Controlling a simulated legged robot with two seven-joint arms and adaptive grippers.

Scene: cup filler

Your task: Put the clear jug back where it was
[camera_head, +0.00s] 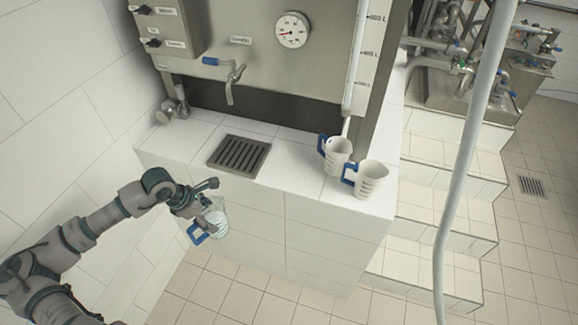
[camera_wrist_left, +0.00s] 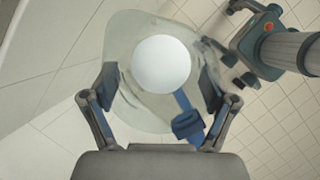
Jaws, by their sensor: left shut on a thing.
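The clear jug (camera_head: 217,219) has a blue handle and hangs in the air in front of the white tiled counter, below its top edge. My left gripper (camera_head: 203,210) is shut on the jug. In the left wrist view the transparent jug (camera_wrist_left: 128,40) sits between both fingers of the left gripper (camera_wrist_left: 158,95), with a round whitish disc showing within its outline and the blue handle at the lower right. My right gripper is not in view.
Two white jugs with blue handles, one (camera_head: 338,157) behind the other (camera_head: 368,180), stand at the counter's right end. A drain grate (camera_head: 239,155) lies in the counter (camera_head: 290,168) below a blue-handled tap (camera_head: 231,78). Bare counter lies between grate and jugs. A grey pole (camera_head: 465,170) stands right.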

